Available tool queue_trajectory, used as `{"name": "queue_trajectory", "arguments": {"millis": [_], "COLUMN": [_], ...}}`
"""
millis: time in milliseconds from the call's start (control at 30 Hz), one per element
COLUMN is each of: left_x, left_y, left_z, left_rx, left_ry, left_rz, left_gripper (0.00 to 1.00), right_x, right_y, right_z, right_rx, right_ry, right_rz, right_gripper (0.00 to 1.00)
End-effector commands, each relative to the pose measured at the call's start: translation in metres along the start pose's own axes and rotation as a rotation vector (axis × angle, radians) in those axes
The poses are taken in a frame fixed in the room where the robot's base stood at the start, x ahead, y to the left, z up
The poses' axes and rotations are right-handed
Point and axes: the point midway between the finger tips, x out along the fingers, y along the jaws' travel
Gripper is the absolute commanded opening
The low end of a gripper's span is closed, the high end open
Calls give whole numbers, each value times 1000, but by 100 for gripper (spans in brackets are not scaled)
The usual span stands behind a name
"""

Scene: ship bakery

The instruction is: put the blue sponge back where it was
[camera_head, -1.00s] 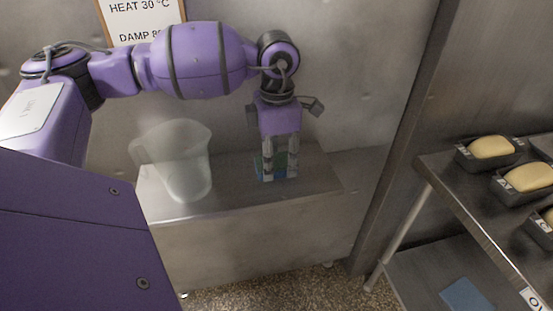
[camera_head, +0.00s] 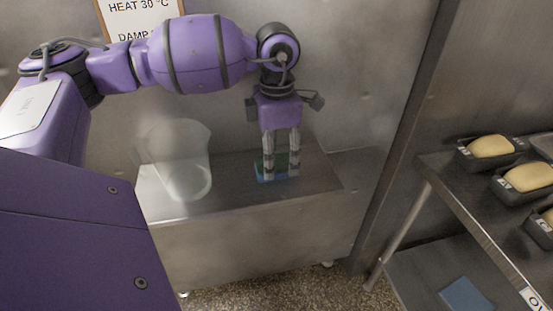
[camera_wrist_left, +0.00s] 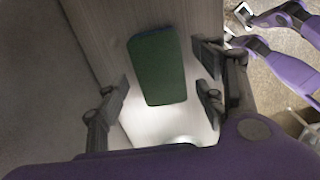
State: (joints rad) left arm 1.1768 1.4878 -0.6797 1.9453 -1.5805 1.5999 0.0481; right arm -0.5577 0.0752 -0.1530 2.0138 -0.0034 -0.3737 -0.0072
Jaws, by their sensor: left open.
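The blue sponge (camera_head: 259,171) lies flat on a steel bench (camera_head: 230,195), beside a translucent jug, with its green scouring side up. In the left wrist view the green face of the sponge (camera_wrist_left: 158,68) shows with a thin blue edge. My left gripper (camera_head: 281,173) points down over the sponge, its fingers in front of part of it. In the left wrist view the fingers of the left gripper (camera_wrist_left: 163,97) are spread wide, with the sponge between and beyond them and bare gaps on both sides.
The translucent jug (camera_head: 178,165) stands on the bench left of the sponge. A steel wall (camera_head: 350,60) rises close behind. At right, a rack (camera_head: 445,190) holds several dough tins (camera_head: 490,150), with a blue item (camera_head: 466,294) on its lower shelf. The bench right of the sponge is clear.

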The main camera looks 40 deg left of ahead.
Motion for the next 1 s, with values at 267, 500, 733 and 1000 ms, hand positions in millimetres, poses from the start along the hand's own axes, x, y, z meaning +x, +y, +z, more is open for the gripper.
{"name": "queue_trajectory", "arguments": {"millis": [267,500,733,1000], "left_x": [-61,-96,-103,-103], "left_y": [1,0,0,0], "left_z": [1,0,0,0], "left_rx": [0,1,1,1], "left_ry": [-3,-1,0,0], "left_rz": [3,1,1,0], "left_gripper": [63,63,63,63], "right_x": [1,1,1,2], "right_y": [0,0,0,0], "right_z": [2,2,2,1], "right_rx": [0,-1,-1,-1], "right_ry": [-2,-3,-2,0], "right_rz": [0,0,0,0], "right_gripper": [0,0,0,0]}}
